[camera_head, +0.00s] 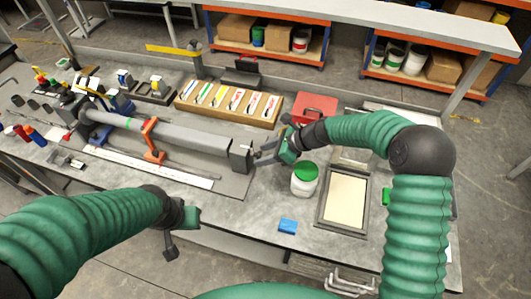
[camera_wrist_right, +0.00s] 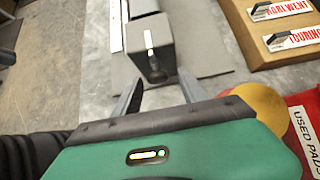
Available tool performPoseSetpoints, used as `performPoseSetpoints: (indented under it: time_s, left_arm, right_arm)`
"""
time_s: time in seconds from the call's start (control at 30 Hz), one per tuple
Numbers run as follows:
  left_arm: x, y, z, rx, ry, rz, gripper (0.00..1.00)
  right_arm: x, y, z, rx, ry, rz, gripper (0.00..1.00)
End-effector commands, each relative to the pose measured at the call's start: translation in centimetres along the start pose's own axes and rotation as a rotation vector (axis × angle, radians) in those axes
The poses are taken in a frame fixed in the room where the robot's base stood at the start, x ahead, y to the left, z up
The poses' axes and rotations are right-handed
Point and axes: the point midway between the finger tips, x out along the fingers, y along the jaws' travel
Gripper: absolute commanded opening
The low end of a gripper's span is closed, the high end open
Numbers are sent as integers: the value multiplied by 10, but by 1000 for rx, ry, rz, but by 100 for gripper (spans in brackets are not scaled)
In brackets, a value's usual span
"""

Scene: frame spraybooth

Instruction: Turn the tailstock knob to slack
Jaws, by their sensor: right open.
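The tailstock is a grey block (camera_head: 241,156) at the right end of the long grey bed on the bench. It also shows in the right wrist view (camera_wrist_right: 148,52), with a white mark on its face. A small dark knob (camera_wrist_right: 186,76) stands out at its near end, just beyond my fingertips. My right gripper (camera_head: 264,151) is open and empty, close to the right of the tailstock. In the wrist view its two fingers (camera_wrist_right: 158,88) point toward the block and knob, apparently without touching. My left gripper (camera_head: 170,242) hangs over the front bench edge; its jaws are unclear.
A wooden rack of labelled cards (camera_head: 228,118) stands behind the bed. A red box (camera_head: 316,108) is behind my right gripper. An orange support (camera_head: 152,139) stands along the bed.

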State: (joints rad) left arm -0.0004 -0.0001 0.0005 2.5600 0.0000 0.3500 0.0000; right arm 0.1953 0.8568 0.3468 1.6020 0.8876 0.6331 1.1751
Motion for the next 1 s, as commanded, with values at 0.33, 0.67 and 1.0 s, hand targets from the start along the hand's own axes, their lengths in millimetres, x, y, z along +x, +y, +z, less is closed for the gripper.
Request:
performPoseSetpoints:
  time_s: [0.33,0.67,1.0]
  left_arm:
    - [0,0,0,-1,0,0,0]
    - [1,0,0,-1,0,0,0]
    - [29,0,7,-1,0,0,0]
  right_arm:
    - [-1,0,-1,-1,-2,1,12]
    - [-3,-1,-3,-1,1,-3,0]
    - [0,0,-10,-72,1,-77,0]
